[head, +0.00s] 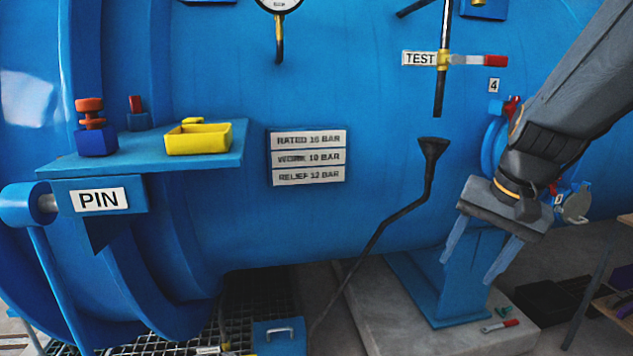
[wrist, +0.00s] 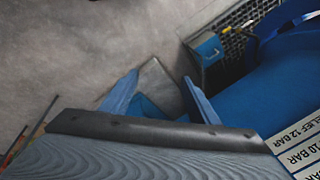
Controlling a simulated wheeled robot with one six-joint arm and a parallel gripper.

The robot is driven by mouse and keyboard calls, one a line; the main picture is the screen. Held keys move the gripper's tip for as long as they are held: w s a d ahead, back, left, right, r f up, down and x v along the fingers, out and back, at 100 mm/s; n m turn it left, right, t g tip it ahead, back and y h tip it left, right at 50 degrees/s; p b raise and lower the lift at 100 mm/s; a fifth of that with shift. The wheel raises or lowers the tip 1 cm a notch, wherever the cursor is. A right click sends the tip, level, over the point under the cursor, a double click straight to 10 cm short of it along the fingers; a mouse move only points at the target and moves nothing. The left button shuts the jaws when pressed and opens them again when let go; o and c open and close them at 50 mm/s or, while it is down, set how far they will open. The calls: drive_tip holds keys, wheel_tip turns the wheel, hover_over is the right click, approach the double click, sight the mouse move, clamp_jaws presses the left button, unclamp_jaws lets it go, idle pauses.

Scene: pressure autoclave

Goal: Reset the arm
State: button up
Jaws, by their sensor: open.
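My gripper (head: 482,262) hangs at the right of the head view, its two grey-blue fingers spread apart and pointing down. Nothing is between the fingers. It is in front of the blue support leg (head: 445,285) of the vessel, and the frames do not show it touching anything. In the wrist view my gripper (wrist: 158,92) shows both fingers apart, with concrete floor and blue vessel parts beyond them. My arm comes in from the upper right of the head view.
The blue vessel (head: 370,100) fills the background. A shelf (head: 120,157) with a yellow tray (head: 198,139) stands at left. A black funnel pipe (head: 400,205) rises left of my gripper. The TEST valve's red handle (head: 495,61) sticks out above.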

drive_tip(key=s+a+f+n+g+h, duration=0.1)
drive_tip(key=s+a+f+n+g, duration=0.25)
drive_tip(key=s+f, duration=0.65)
drive_tip(key=s+a+r+n+p, duration=0.1)
drive_tip(key=a+r+n+p, duration=0.2)
drive_tip(key=a+r+p, duration=0.2)
drive_tip(key=shift+s+t+p, duration=0.3)
drive_tip(key=shift+t+p, duration=0.15)
drive_tip(key=shift+p, duration=1.05)
drive_tip(key=shift+d+r, duration=0.1)
idle(4.9)
